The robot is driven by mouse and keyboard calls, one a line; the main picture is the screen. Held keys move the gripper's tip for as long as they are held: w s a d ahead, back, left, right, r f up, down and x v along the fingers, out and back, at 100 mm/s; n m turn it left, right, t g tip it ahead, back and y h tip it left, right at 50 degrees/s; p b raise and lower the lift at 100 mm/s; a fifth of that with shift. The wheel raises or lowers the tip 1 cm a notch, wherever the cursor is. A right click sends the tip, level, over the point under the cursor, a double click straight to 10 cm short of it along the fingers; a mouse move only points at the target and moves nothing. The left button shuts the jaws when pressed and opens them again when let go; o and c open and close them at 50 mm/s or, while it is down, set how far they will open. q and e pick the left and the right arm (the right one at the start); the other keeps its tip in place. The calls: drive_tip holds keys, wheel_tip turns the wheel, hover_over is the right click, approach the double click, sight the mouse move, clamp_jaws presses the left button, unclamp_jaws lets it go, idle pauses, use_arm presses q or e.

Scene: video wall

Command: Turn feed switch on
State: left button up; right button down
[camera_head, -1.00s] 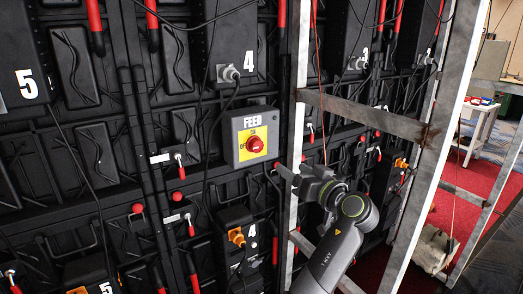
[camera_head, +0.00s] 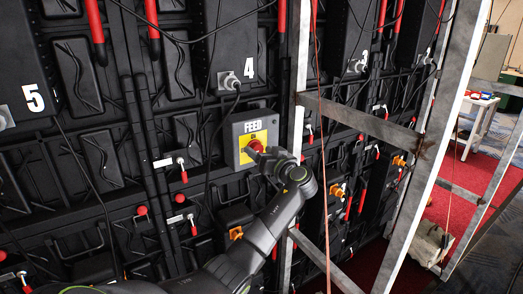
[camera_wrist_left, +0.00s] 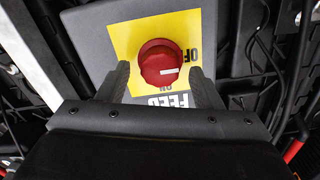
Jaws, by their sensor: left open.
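The feed switch is a grey box (camera_head: 255,126) with a yellow plate and a red round knob (camera_head: 255,145), mounted on the black panel wall. In the left wrist view the knob (camera_wrist_left: 160,62) appears upside down. Its white mark points right, toward the OFF lettering; ON is partly visible below the knob. My left gripper (camera_head: 257,153) is in front of the box, pointing at the knob. In the left wrist view its open fingers (camera_wrist_left: 160,72) stand either side of the knob's lower part, apart from it in the picture. Contact with the knob cannot be told. My right gripper is not in view.
A grey metal upright (camera_head: 296,130) stands just right of the switch, with a crossbar (camera_head: 360,118) going right. A cable (camera_head: 229,82) plugs in above the box. Red-tipped handles (camera_head: 182,172) stick out left of it. Red carpet lies at right.

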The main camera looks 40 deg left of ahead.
use_arm(q)
drive_tip(key=shift+c, duration=0.2)
drive_tip(key=c, duration=1)
drive_tip(key=shift+o, duration=0.2)
